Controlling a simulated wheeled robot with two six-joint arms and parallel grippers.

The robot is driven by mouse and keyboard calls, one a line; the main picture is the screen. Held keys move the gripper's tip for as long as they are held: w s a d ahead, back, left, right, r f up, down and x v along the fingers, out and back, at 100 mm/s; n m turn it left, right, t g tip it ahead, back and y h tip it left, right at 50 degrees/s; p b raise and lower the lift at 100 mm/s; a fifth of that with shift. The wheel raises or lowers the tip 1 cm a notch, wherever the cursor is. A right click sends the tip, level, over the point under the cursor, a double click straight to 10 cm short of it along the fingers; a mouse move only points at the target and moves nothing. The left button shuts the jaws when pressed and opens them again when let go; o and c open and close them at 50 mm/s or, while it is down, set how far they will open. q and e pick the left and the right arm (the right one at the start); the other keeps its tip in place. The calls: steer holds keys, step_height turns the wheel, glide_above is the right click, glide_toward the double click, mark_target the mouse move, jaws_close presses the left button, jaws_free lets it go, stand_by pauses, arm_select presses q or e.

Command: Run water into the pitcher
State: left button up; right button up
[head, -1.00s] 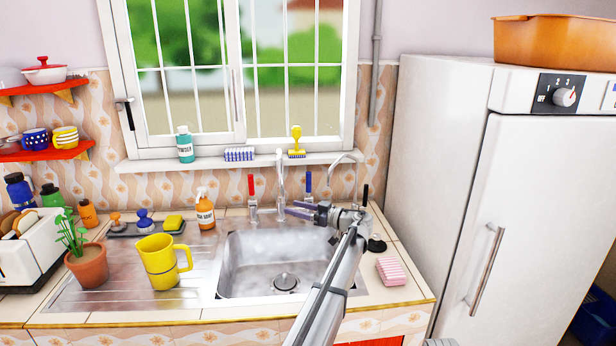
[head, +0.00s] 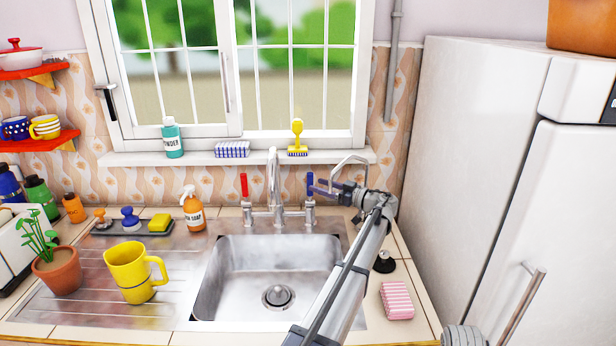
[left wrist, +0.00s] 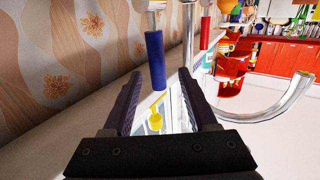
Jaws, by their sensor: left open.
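The yellow pitcher (head: 128,268) stands upright on the drainboard (head: 80,310), left of the sink (head: 205,290). The tap's chrome spout (head: 273,180) rises behind the sink, and no water shows from it. A red handle (head: 244,186) is left of the spout and a blue handle (head: 310,183) is right of it. My left gripper (head: 319,187) is open at the blue handle. In the left wrist view, the blue handle (left wrist: 155,60) appears ahead of the gap between the open fingers (left wrist: 160,85); contact cannot be told. My right gripper is out of view.
A potted plant (head: 57,272) is beside the pitcher. A pink sponge (head: 396,300) lies right of the sink. The refrigerator (head: 480,150) bounds the right.

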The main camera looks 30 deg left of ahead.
arm_select(q)
steer(key=a, duration=0.7)
steer(key=shift+w+a, duration=0.3)
steer(key=shift+a, duration=0.1)
steer(key=shift+c, duration=0.2)
jaws_close()
stand_by(1.1)
